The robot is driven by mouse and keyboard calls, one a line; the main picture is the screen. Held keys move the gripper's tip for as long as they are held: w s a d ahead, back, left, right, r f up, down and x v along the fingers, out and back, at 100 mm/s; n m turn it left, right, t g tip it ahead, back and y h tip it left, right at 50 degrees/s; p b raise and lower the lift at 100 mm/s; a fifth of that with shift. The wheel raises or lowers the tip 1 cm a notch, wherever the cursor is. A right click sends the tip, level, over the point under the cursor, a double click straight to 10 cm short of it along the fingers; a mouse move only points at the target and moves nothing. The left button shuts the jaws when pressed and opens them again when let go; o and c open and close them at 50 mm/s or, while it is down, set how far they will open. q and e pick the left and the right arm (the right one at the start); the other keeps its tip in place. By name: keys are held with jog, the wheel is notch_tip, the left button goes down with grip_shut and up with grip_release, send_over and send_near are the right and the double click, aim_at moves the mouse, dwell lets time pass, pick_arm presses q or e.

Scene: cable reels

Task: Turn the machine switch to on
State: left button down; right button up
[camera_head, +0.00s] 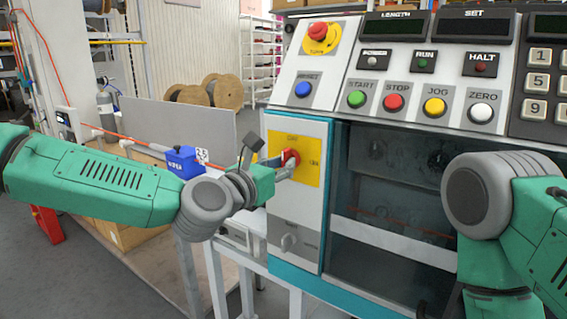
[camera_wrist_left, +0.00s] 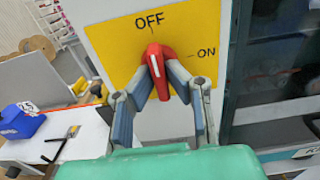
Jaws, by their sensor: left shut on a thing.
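The machine switch is a red rotary knob (camera_head: 290,157) on a yellow plate (camera_head: 309,172) at the left of the machine front. In the left wrist view the red knob (camera_wrist_left: 154,62) stands below the word OFF, with ON to its right. Its white line runs nearly upright, toward the OFF mark. My left gripper (camera_head: 284,169) is at the knob. In the left wrist view its two fingers (camera_wrist_left: 157,78) are closed on the knob from both sides. My right arm is at the right of the head view, and its gripper is not in view.
Above the switch are a blue button (camera_head: 303,89) and a red emergency stop (camera_head: 318,31). A row with START, STOP, JOG and ZERO buttons lies to the right. A blue box (camera_head: 185,162) stands on the table at left.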

pick_arm(q)
jog(key=shift+w+d+r, duration=0.15)
jog(key=shift+w, duration=0.05)
